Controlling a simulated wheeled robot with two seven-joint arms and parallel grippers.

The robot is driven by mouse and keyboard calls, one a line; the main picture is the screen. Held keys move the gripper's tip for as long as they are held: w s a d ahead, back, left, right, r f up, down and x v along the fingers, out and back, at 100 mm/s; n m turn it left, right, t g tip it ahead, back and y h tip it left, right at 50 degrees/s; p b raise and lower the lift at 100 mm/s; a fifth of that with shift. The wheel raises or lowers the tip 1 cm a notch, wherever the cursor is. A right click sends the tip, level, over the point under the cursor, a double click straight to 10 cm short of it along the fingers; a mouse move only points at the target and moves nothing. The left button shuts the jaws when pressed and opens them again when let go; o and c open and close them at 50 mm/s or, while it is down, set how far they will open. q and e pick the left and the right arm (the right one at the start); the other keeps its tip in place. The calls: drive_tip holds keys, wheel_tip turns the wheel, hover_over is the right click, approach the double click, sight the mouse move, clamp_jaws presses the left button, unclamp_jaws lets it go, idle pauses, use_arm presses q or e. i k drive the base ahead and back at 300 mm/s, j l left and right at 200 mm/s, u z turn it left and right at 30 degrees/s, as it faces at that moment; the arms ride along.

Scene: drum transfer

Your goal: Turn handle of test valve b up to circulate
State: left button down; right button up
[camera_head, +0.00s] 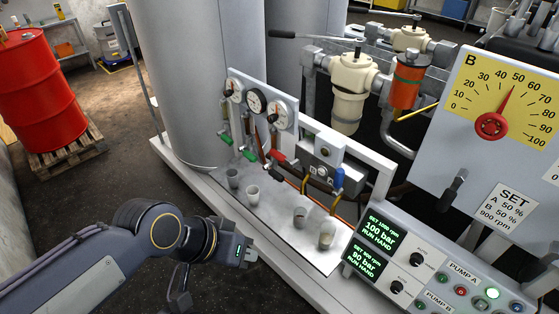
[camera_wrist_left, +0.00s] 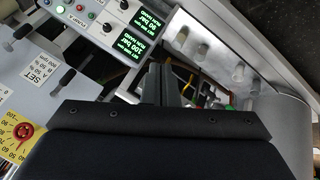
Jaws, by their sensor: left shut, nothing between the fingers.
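The test panel (camera_head: 262,105) carries small gauges and several valve handles. No label shows which one is test valve b. My left gripper (camera_head: 250,254) is shut and empty, in front of the white sample tray (camera_head: 268,218) and apart from the handles. In the left wrist view its fingers (camera_wrist_left: 170,82) point toward the tray and panel and partly hide the hoses and handles. My right gripper is not in view.
Several small cups (camera_head: 252,194) stand on the tray. A control box (camera_head: 430,262) with green screens and a large gauge B (camera_head: 505,105) stand at the right. A grey tank (camera_head: 185,80) rises behind left. A red drum (camera_head: 40,90) sits on a pallet (camera_head: 65,160). Floor at left is open.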

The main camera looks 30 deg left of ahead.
sight(281, 157)
drive_tip(key=i+j+z, duration=0.1)
drive_tip(key=j, duration=0.2)
drive_tip(key=i+j+z, duration=0.1)
drive_tip(key=i+j, duration=0.15)
drive_tip(key=i+j+z, duration=0.15)
drive_tip(key=j, duration=0.15)
drive_tip(key=i+j+z, duration=0.1)
drive_tip(key=j, duration=0.25)
